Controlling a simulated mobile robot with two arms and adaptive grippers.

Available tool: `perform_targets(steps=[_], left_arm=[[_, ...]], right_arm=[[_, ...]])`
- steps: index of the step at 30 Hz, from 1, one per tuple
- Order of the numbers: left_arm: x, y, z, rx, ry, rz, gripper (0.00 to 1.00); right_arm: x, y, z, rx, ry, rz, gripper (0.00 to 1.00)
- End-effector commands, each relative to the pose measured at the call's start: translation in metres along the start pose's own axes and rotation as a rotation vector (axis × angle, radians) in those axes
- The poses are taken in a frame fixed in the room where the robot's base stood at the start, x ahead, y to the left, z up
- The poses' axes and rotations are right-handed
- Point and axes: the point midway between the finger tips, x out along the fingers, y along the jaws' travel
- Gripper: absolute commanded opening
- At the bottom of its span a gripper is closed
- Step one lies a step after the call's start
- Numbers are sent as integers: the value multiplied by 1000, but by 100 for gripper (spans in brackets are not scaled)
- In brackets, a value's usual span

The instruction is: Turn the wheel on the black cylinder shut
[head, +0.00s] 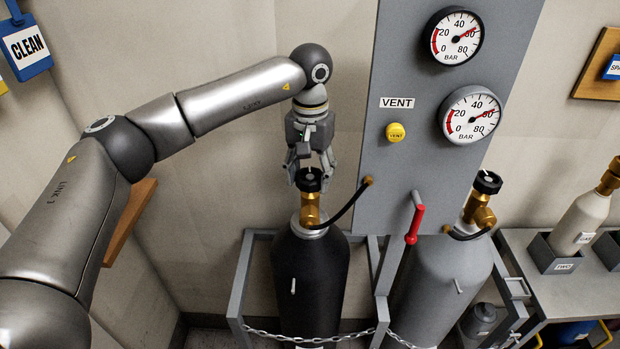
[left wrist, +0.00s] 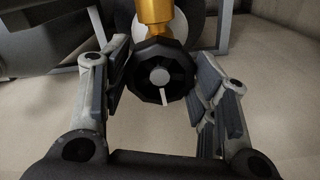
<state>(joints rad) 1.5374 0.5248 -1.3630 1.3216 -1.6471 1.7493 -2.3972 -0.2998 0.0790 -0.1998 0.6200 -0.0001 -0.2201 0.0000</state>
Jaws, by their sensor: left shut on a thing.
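The black cylinder (head: 308,275) stands upright in a grey rack with a brass valve (head: 310,210) on top. Its black faceted wheel (head: 309,184) sits on the valve; in the left wrist view the wheel (left wrist: 148,84) shows a grey hub and a white mark pointing down. My left gripper (head: 310,174) comes from above and is shut on the wheel, one finger on each side. The fingers partly hide the wheel's rim in the head view. My right gripper is not in view.
A grey cylinder (head: 440,285) with its own black wheel (head: 487,182) stands to the right. A grey panel (head: 400,60) carries two gauges and a yellow VENT knob (head: 396,132). A red-handled lever (head: 414,225) lies between the cylinders. A chain (head: 290,337) crosses the rack's front.

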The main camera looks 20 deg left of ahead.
Motion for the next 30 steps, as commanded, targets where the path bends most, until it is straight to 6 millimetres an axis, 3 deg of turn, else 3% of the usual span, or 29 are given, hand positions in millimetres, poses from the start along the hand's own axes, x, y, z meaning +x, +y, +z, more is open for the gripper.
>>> perform_targets(steps=[2,3,6,17,30], left_arm=[[0,1,0,33,0,2,29],[0,1,0,30,0,2,59],[0,1,0,28,0,1,71],[-1,0,0,26,0,1,71],[-34,0,0,26,1,1,71]], right_arm=[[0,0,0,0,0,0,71],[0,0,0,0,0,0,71],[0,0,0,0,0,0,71],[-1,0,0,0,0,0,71],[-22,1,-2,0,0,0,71]])
